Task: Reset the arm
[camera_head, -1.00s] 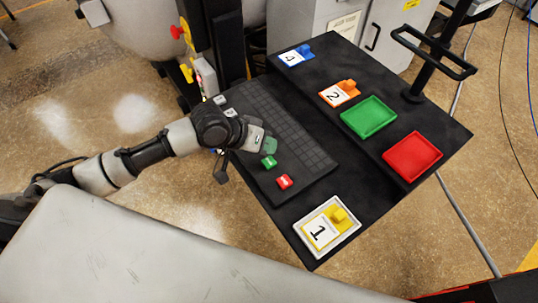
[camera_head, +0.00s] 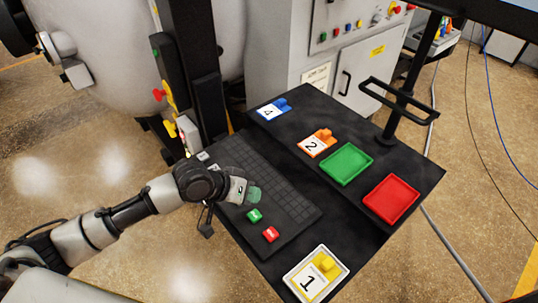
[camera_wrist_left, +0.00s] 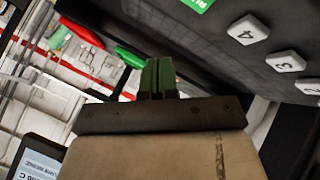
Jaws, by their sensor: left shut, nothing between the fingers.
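My left arm (camera_head: 135,213) reaches in from the left of the head view. Its gripper (camera_head: 254,194) is over the black panel, just above the small green button (camera_head: 254,216) in the picture. In the left wrist view the green fingers (camera_wrist_left: 158,76) are pressed together with nothing between them. White numbered buttons, such as the one marked 4 (camera_wrist_left: 248,29), show at the upper right there, apart from the fingers. My right gripper is not in view.
The black table holds a red button (camera_head: 270,234), a green tray (camera_head: 346,163), a red tray (camera_head: 391,198), a yellow piece (camera_head: 326,262) on card 1, an orange piece (camera_head: 322,136) and a blue piece (camera_head: 282,103). A dark post with a handle (camera_head: 405,102) stands at the right edge. A grey cabinet (camera_head: 345,80) stands behind.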

